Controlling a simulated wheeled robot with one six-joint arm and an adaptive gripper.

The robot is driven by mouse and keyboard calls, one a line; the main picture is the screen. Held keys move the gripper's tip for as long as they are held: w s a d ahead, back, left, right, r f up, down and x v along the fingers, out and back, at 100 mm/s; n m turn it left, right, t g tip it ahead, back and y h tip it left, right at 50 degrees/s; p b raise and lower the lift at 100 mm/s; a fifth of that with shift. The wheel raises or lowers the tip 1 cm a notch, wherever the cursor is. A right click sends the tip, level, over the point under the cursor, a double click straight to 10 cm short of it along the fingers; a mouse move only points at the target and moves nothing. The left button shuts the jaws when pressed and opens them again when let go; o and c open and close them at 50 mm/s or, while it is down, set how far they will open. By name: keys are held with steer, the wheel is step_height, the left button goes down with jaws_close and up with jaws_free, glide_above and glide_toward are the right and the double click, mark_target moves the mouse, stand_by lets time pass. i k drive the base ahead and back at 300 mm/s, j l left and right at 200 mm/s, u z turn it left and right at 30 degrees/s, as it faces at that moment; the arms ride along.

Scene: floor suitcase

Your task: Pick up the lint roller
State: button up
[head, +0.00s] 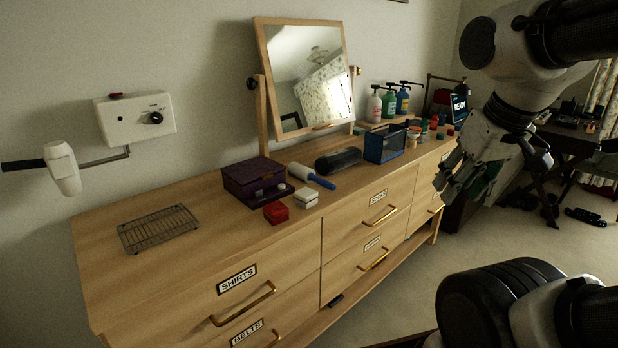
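The lint roller (312,176) lies on the wooden dresser top in the head view. It has a white roller end at the left and a blue handle pointing to the lower right. It lies between a dark purple box and a dark cylinder. My gripper (450,190) hangs at the right, in front of the dresser's right end and well apart from the lint roller. Its dark fingers point down and to the left, with a gap between them, and nothing shows in them.
The purple box (254,180), red box (276,212), white box (306,198), dark cylinder (338,160) and blue basket (385,144) surround the roller. A mirror (304,75) stands behind. A wire rack (158,228) lies left, with bare dresser top between it and the purple box.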

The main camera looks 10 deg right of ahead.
mark_target(300, 171)
steer(key=i+l+u, duration=0.2)
steer(key=i+l, duration=0.25)
steer(key=i+l+u, duration=0.2)
steer(key=i+l, duration=0.2)
steer(key=l, duration=0.1)
